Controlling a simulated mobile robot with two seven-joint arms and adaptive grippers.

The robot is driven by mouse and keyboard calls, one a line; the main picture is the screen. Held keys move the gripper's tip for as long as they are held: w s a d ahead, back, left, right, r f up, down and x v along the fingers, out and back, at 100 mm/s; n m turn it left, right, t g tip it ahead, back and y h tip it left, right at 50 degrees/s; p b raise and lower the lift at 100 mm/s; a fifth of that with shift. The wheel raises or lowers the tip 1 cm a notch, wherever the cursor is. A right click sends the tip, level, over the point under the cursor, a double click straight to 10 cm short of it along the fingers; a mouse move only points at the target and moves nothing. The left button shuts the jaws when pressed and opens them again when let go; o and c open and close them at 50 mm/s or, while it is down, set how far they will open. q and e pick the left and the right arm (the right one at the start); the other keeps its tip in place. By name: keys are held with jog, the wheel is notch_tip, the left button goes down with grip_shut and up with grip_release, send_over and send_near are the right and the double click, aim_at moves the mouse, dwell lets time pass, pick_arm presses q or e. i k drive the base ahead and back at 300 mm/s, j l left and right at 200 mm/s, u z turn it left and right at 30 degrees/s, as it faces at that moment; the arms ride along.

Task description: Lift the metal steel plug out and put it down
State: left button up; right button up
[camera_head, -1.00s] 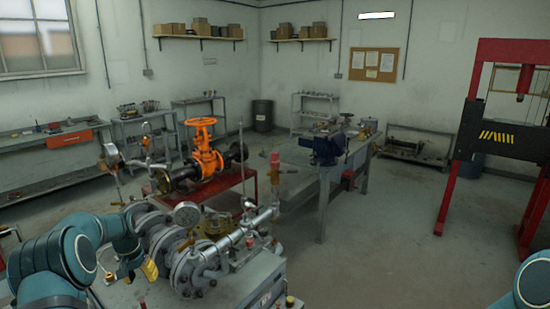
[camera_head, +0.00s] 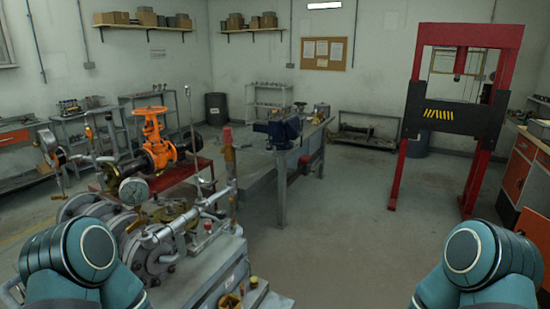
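I cannot pick out the metal steel plug with certainty. The grey flanged pipe assembly (camera_head: 160,258) stands at the lower left, with a round pressure gauge (camera_head: 133,191), bolted flanges and pipe stubs. Small fittings on it are too small to tell apart. My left arm shows only as teal links at the lower left, covering the near left part of the assembly. My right arm shows only as teal links at the lower right, over open floor. Neither gripper is in view.
An orange gate valve (camera_head: 155,145) sits on a red stand behind the assembly. A workbench with a blue vise (camera_head: 283,132) stands beyond. A red press (camera_head: 455,115) and orange-fronted cabinet (camera_head: 527,165) stand right. The middle floor is clear.

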aim_at(170, 205)
jog(key=k+j+u, duration=0.15)
jog(key=j+u, duration=0.15)
jog(key=j, duration=0.15)
jog(key=j+u, duration=0.3)
jog(key=k+l, duration=0.2)
jog(key=k, duration=0.2)
jog(key=i+l+z, duration=0.8)
jog(key=i+l, duration=0.2)
jog(key=i+l+z, duration=0.25)
jog(key=i, duration=0.45)
jog(key=i+z, duration=0.3)
jog(key=i, duration=0.4)
jog(key=i+u, duration=0.3)
jog(key=i, duration=0.35)
jog(key=i+l+u, duration=0.15)
jog(key=i+u, duration=0.2)
jog(key=i, duration=0.35)
